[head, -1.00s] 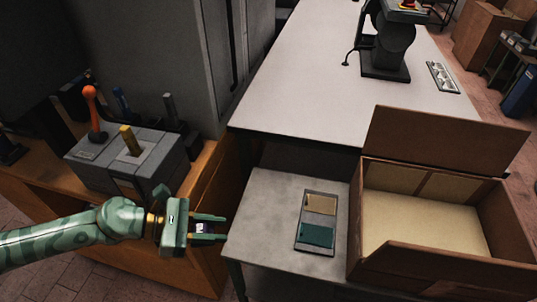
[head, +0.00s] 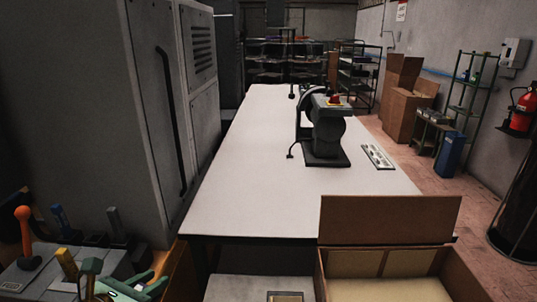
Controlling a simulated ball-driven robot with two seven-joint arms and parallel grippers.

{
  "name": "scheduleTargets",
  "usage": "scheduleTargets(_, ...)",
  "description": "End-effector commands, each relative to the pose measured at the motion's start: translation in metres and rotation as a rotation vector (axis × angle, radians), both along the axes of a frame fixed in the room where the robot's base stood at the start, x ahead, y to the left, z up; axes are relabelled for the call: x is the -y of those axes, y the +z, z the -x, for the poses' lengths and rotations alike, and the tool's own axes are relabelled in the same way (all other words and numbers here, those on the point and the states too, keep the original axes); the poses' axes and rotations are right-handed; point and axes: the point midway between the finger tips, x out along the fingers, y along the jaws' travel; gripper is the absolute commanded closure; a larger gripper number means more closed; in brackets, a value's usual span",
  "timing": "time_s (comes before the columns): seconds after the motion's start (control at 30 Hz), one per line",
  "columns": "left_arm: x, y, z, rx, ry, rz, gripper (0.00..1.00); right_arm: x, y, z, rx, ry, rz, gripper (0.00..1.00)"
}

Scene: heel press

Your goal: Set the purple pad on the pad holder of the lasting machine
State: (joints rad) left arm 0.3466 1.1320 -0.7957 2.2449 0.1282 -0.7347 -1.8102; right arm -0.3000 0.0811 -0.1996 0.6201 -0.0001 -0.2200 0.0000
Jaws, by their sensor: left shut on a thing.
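My left gripper (head: 132,286) is at the bottom left edge of the head view, beside the grey lever box and partly cut off. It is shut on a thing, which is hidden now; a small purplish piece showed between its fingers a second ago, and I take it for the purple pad. A dark machine (head: 327,131), which looks like the lasting machine, stands on the long white table (head: 240,190), well ahead of my gripper and to the right. Something red and yellow is on its top. I cannot make out the pad holder. My right gripper is not in view.
A grey lever box (head: 35,284) with orange and yellow handles is at bottom left. A tall grey cabinet (head: 150,100) borders the table's left side. An open brown box (head: 390,220) stands before the table. A tray (head: 285,297) shows only its edge. The table's near left is clear.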

Motion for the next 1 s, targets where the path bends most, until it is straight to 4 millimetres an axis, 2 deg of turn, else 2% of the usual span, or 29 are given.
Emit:
scheduleTargets(0.17, -0.012, 0.015, 0.003, -0.005, 0.271, 0.013, 1.0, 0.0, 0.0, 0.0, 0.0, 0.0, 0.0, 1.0)
scheduleTargets(0.3, -0.007, 0.023, 0.019, -0.004, 0.393, 0.012, 1.0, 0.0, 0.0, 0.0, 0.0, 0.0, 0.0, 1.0)
scheduleTargets(0.43, 0.02, 0.039, 0.03, 0.002, 0.377, 0.012, 1.0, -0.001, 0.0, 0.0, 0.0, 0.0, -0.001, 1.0)
scheduleTargets(0.6, 0.034, 0.049, 0.028, -0.002, 0.363, 0.012, 1.0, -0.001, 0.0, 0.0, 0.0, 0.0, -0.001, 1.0)
scheduleTargets(1.0, 0.031, 0.05, 0.027, 0.004, 0.363, -0.006, 1.0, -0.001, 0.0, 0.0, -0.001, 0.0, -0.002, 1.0)
